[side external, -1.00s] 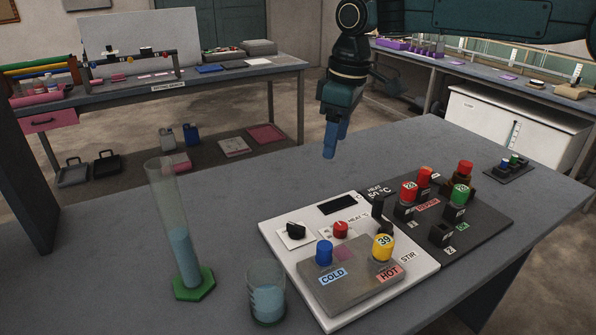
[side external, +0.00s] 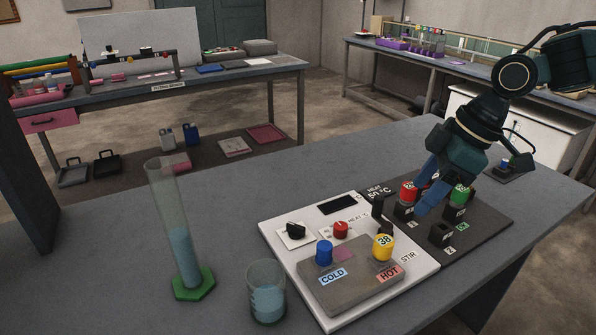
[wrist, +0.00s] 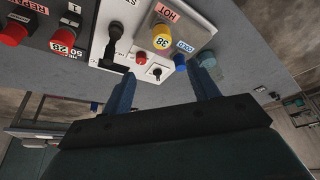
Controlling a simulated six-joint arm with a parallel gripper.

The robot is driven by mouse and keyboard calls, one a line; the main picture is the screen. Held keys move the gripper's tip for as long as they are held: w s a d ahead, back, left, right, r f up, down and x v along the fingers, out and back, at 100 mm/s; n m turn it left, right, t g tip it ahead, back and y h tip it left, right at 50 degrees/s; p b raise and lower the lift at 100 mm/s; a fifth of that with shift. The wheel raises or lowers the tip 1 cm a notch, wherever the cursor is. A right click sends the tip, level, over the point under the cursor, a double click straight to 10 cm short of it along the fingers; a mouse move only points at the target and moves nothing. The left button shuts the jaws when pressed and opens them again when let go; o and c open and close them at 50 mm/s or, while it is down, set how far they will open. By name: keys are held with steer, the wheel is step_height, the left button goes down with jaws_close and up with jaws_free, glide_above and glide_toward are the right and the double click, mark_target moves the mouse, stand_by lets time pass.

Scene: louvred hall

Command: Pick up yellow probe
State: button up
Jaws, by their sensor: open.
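The yellow probe (side external: 383,247) stands upright on the grey plate of the white heater unit, by the HOT label; its face reads 38. It also shows in the wrist view (wrist: 161,38), ahead of and between my finger lines. A blue probe (side external: 324,252) stands beside it by the COLD label. My gripper (side external: 424,188) is open, with its blue fingers tilted down over the dark rack, right of and above the yellow probe. In the wrist view my gripper (wrist: 166,72) shows two spread fingers with nothing between them.
The dark rack (side external: 487,226) holds red and green probes, partly hidden by my gripper. A black upright part (side external: 377,209) stands just behind the yellow probe. A tall measuring cylinder (side external: 186,240) and a beaker (side external: 267,295) stand to the left. The bench behind the heater is clear.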

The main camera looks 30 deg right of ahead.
mark_target(385, 241)
steer(key=shift+s+f, duration=0.15)
steer(key=shift+s, duration=0.25)
steer(key=shift+f, duration=0.1)
steer(key=shift+x, duration=4.25)
steer(key=shift+w+f, duration=0.1)
steer(key=shift+f, duration=0.05)
steer(key=shift+x, duration=2.45)
steer(key=shift+a, duration=0.1)
steer(key=c, duration=1.1)
